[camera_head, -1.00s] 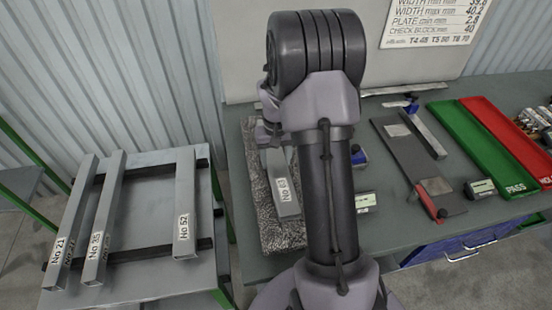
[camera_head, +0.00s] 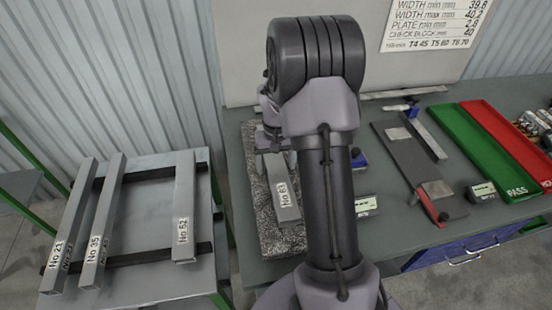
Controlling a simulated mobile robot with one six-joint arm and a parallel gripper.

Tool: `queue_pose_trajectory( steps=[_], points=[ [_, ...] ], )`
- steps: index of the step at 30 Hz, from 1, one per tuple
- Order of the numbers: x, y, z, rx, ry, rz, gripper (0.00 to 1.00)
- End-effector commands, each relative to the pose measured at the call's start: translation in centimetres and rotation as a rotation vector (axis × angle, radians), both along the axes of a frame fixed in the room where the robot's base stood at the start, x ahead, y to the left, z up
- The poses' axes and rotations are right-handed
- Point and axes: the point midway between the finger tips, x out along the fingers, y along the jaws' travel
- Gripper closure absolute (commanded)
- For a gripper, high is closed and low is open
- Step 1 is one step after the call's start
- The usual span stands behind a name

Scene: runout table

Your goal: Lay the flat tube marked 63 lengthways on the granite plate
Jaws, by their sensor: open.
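The flat tube marked 63 (camera_head: 284,198) is a grey steel tube with a white "No 63" label. It lies lengthways on the speckled granite plate (camera_head: 264,212), its near part showing to the left of my arm. My gripper (camera_head: 275,160) is at the far part of the tube, its fingers on either side of it, partly hidden by my own arm. The fingers are open. Whether they touch the tube is too small to tell. The right side of the plate is hidden behind my arm.
The rack at left (camera_head: 150,270) bears tubes No 21 (camera_head: 68,230), No 35 (camera_head: 104,220) and No 52 (camera_head: 184,205). To the right are a small display gauge (camera_head: 366,205), a dark plate fixture (camera_head: 415,165), a green PASS tray (camera_head: 482,150) and a red tray (camera_head: 508,138).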

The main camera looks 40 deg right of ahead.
Motion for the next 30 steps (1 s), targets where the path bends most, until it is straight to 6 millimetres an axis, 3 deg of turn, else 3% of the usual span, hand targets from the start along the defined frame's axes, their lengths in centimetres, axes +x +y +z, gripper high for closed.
queue_pose_trajectory(
  steps=[4,9,15,21,30],
  points=[
    [0.1,-0.1,3.3,-0.003,-0.005,0.0,0.2],
    [0.1,-0.1,9.4,-0.003,-0.005,0.0,0.2],
    [0.1,-0.1,14.9,-0.002,-0.004,-0.001,0.2],
    [0.1,0.0,17.2,-0.001,-0.002,0.0,0.2],
    [0.1,0.0,17.3,-0.001,-0.002,0.0,0.2]
  ],
)
